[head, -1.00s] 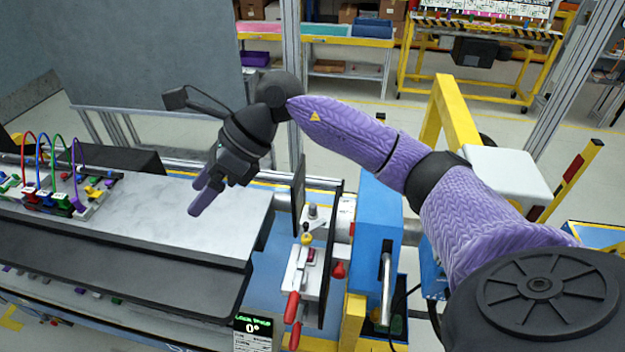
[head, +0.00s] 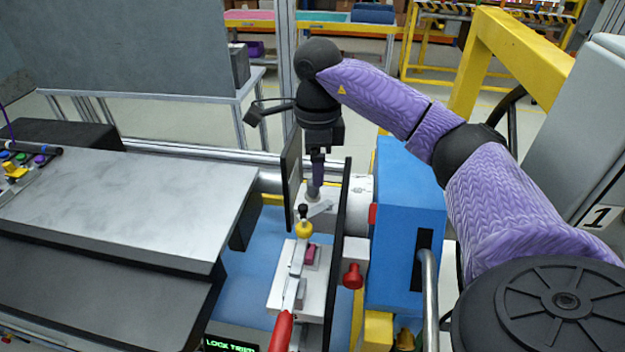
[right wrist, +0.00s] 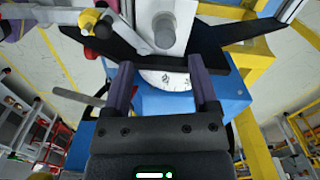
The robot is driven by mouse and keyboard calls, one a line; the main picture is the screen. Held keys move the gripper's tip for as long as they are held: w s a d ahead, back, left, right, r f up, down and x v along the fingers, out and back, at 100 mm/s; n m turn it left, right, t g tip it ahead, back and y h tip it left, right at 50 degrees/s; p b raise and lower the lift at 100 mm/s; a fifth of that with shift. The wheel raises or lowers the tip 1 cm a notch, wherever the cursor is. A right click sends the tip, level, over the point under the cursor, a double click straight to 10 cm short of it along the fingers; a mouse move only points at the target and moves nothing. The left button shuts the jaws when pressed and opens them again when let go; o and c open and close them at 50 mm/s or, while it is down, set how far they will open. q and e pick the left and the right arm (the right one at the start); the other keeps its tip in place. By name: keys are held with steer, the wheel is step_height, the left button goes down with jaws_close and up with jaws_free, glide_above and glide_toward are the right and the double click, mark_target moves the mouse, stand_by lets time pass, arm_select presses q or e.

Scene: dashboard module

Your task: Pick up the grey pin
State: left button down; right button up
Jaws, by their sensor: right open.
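The grey pin (head: 313,192) stands upright in the white fixture block (head: 322,215), between two dark upright plates. In the right wrist view the pin's round grey end (right wrist: 163,30) shows on the white block, ahead of the fingers. My right gripper (head: 318,180) points down right at the pin in the head view, and its purple fingers hide part of it. In the right wrist view the fingers (right wrist: 161,68) are apart with nothing between them at the tips. Whether they touch the pin is unclear. My left gripper is not in view.
A dark upright plate (head: 292,185) stands close left of the fingers. A blue housing (head: 408,220) stands to the right. A yellow knob (head: 304,230) and a red-handled lever (head: 281,330) lie nearer. A silver panel (head: 150,200) lies left.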

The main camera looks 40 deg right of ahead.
mark_target(313, 195)
steer(key=f, duration=0.4)
steer(key=shift+w+f+b, duration=0.3)
steer(key=shift+w+f, duration=0.05)
steer(key=shift+w, duration=0.05)
jaws_close()
